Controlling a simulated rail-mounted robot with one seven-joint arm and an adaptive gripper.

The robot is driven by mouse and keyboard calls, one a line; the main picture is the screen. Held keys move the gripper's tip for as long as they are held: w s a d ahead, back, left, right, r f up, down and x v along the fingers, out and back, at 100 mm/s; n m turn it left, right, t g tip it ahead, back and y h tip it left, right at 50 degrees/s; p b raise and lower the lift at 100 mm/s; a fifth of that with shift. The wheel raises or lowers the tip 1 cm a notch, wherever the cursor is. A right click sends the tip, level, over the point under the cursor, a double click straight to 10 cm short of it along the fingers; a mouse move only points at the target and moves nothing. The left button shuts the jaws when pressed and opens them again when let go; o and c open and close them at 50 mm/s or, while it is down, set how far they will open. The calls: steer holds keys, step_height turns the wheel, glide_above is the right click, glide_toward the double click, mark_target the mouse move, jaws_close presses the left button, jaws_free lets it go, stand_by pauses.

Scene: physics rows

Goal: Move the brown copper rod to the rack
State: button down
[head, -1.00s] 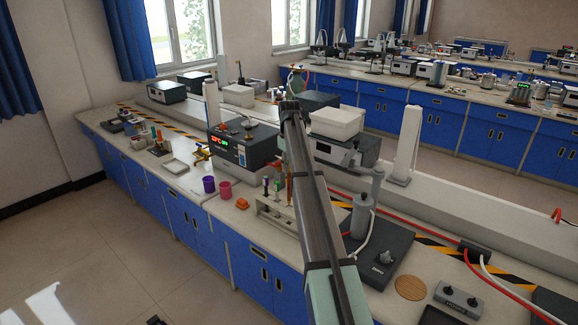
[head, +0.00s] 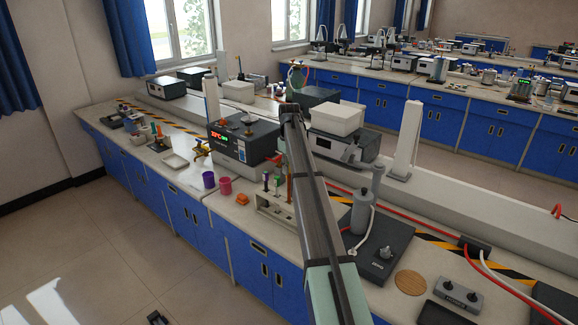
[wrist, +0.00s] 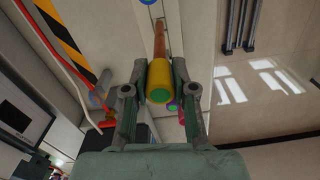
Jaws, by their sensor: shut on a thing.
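The brown copper rod (wrist: 159,40) has a yellow handle (wrist: 159,82). In the wrist view my gripper (wrist: 160,80) is shut on this handle, and the brown shaft extends away from it. In the head view the brown rod (head: 289,187) shows as a thin strip beside my arm, above the right part of the rack. The pale rack (head: 268,222) stands near the bench's front edge, with other rods with coloured tops in it. My arm hides my gripper and part of the rack there. I cannot tell whether the rod touches the rack.
Purple and pink cups (head: 225,185) and an orange block (head: 242,199) are left of the rack. A dark control box (head: 240,143) stands behind. Right of my arm are a stirrer base (head: 385,248), a round wooden disc (head: 410,282) and red and white cables.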

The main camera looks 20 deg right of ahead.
steer(key=shift+f, duration=0.2)
stand_by(0.3)
steer(key=shift+f+b, duration=0.3)
steer(key=shift+f, duration=1.2)
steer(key=shift+f, duration=1.35)
steer(key=shift+f+b, duration=0.1)
steer(key=shift+b, duration=0.2)
steer(key=shift+f+b, duration=0.4)
steer(key=shift+f, duration=0.8)
steer(key=shift+c, duration=2.3)
jaws_free()
steer(key=shift+f, duration=0.1)
